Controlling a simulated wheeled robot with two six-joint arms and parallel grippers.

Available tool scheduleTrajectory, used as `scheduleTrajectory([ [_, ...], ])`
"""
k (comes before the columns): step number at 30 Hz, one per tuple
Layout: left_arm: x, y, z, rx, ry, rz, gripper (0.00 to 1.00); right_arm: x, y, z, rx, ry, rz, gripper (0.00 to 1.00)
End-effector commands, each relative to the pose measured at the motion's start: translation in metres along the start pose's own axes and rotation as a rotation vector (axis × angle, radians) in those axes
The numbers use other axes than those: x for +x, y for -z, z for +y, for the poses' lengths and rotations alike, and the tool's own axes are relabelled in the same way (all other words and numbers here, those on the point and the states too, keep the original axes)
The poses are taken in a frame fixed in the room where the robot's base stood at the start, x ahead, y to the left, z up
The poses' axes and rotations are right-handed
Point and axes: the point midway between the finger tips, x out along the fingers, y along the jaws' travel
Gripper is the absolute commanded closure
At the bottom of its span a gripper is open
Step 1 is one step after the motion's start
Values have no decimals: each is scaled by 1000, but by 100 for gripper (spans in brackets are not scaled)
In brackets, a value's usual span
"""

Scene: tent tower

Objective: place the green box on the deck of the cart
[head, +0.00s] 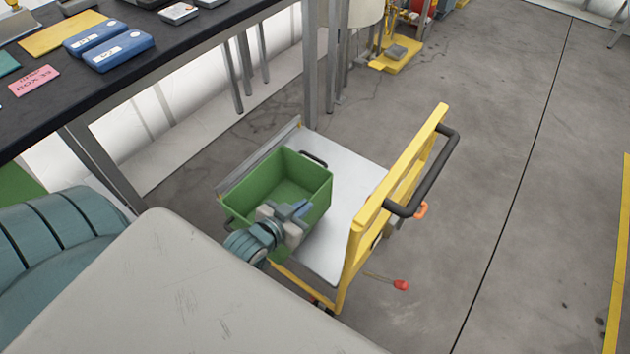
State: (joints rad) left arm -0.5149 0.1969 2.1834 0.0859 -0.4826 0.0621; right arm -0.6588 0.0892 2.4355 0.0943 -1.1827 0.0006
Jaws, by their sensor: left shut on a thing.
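The green box (262,183) is an open, empty-looking bin with dark handles at its ends. It is over the left part of the cart's grey deck (345,178); I cannot tell whether it rests on the deck or hangs just above it. The cart has a yellow end frame (398,170) with a black push handle. My left gripper (292,215) is shut on the near wall of the green box, and its fingers hide part of that wall. My right gripper is not in view.
The floor at the right is clear.

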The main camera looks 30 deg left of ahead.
Motion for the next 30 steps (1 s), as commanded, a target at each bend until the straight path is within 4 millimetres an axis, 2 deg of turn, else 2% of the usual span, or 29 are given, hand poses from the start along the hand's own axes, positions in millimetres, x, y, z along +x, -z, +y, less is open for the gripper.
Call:
scheduleTrajectory([
  [5, 16, 6, -2, 3, 1, 9, 100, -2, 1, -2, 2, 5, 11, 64],
  [8, 33, 12, -3, 1, 0, 10, 100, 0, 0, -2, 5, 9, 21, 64],
  [21, 126, 40, -10, 1, 0, 8, 100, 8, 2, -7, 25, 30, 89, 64],
  [25, 144, 46, -12, 2, 0, 8, 100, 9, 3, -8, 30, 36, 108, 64],
  [30, 154, 48, -12, 2, 0, 6, 100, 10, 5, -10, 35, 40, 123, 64],
])
